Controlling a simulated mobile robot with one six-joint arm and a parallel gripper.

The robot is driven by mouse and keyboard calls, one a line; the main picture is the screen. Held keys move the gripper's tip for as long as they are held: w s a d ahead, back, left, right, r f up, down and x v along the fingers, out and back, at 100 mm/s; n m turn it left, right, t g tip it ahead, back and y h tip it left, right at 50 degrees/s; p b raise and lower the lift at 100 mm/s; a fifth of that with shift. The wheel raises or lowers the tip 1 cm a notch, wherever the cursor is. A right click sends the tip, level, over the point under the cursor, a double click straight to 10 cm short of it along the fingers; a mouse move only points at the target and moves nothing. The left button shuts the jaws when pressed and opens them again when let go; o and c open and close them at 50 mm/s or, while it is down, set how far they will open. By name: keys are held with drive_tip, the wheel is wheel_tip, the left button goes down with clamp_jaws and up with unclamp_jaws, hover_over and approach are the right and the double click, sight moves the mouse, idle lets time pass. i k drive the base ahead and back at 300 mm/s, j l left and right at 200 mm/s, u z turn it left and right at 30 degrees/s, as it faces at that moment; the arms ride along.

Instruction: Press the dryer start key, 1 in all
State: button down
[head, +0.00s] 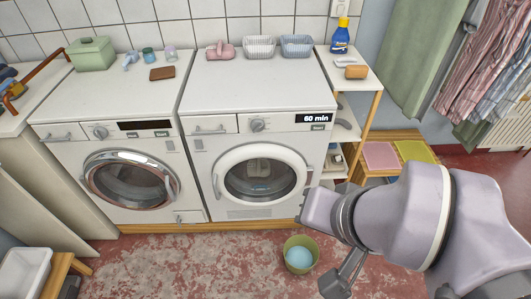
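The dryer (205,165) is the right one of two white machines, with a round white door and a lit display reading 60 min (313,118). Its start key (318,127), labelled Start, is a small light key just under the display, at the right end of the panel. My gripper (303,209) is in front of the dryer's lower right side, below and apart from the key. Its fingers are too small and turned away to tell whether they are open or shut. Nothing covers the key.
A washer (190,195) with a dark display and its own Start key (162,134) stands to the left. A green bucket (299,262) is on the floor in front. A shelf with a blue bottle (340,37) stands right of the dryer. Baskets sit on top.

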sight(314, 127)
drive_tip(key=k+l+u, duration=0.25)
drive_tip(key=l, duration=0.3)
drive_tip(key=k+l+u, duration=0.2)
drive_tip(key=k+l, duration=0.25)
